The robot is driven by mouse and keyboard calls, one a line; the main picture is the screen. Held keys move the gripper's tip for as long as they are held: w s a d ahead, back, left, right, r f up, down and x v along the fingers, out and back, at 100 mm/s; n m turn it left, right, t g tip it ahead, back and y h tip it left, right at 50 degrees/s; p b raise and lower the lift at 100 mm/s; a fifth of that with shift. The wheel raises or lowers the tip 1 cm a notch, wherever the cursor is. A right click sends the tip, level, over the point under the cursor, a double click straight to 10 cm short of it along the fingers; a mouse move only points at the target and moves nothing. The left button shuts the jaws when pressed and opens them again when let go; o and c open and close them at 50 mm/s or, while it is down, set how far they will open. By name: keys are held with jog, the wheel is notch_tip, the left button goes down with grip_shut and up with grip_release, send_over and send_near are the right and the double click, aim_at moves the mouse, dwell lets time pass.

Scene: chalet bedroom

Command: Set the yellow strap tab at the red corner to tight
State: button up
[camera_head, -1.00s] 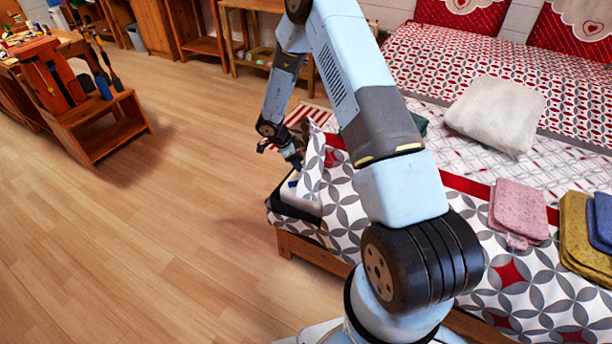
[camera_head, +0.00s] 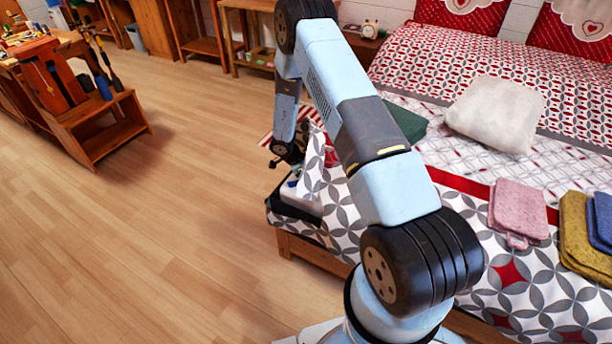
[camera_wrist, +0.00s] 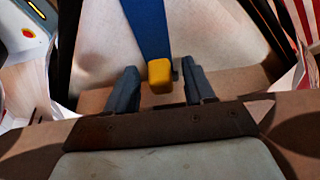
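The yellow strap tab (camera_wrist: 159,76) sits at the end of a blue strap (camera_wrist: 148,25) in the wrist view. My gripper (camera_wrist: 160,86) is open, with one finger on each side of the tab. The tab appears nearer the right finger; I cannot tell whether they touch. In the head view my gripper (camera_head: 292,176) points down at the white-and-black mattress corner (camera_head: 303,198) at the bed's near left end. The tab is too small to make out there. A small red mark (camera_wrist: 27,32) shows at the wrist view's upper left; I cannot tell whether it marks the red corner.
A patterned cover (camera_head: 345,215) is folded up beside the corner.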

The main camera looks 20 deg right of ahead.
grip_shut()
jog(key=shift+a, duration=0.1)
dwell(0.4)
jog(key=shift+a, duration=2.7)
jog(key=shift+c, duration=1)
grip_release()
jog(key=shift+o, duration=1.1)
jog(key=shift+r, duration=0.1)
